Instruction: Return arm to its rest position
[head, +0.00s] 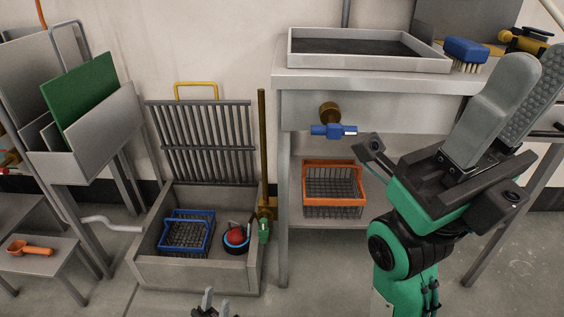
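A grey floor sink (195,272) holds a blue basket (186,232). An orange basket (334,188) stands on the bench's lower shelf. On the bench are a tray (365,66) and a blue brush (466,50). A rack with a green board (82,92) stands left.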

